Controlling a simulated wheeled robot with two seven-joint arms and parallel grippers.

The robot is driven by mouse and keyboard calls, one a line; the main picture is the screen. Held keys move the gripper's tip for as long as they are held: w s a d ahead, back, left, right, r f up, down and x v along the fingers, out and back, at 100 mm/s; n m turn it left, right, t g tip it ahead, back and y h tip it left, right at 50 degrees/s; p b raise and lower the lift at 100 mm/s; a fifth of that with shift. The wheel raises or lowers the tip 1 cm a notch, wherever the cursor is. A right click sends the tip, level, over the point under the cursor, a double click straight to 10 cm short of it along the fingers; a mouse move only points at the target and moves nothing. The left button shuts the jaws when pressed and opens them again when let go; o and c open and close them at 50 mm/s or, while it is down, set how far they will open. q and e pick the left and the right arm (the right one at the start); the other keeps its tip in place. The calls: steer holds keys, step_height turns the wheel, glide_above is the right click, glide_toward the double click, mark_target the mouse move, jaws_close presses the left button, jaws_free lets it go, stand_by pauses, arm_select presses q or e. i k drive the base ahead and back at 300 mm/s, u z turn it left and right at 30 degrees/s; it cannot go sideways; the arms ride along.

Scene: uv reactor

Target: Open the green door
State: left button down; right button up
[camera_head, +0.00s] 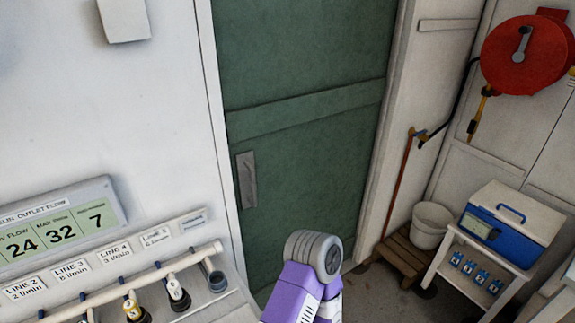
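The green door (300,150) stands at the centre of the head view and appears closed in its frame. It has a raised horizontal band across its middle. A grey plate-like handle (247,180) sits near its left edge. A purple and grey link of my own arm rises from the bottom centre, in front of the lower part of the door, and hides some of it. I cannot tell which arm it belongs to. Neither gripper's fingers show in the view.
At left, a panel with readouts (60,232) stands above a pipe with several labelled valves (175,287). At right are a red hose reel (525,65), a white bucket (431,224), a wooden pallet (402,258) and a blue-white cooler (512,222) on a small table (470,262).

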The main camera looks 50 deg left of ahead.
mark_target(303, 83)
steer(key=i, duration=1.5)
steer(key=u, duration=3.9)
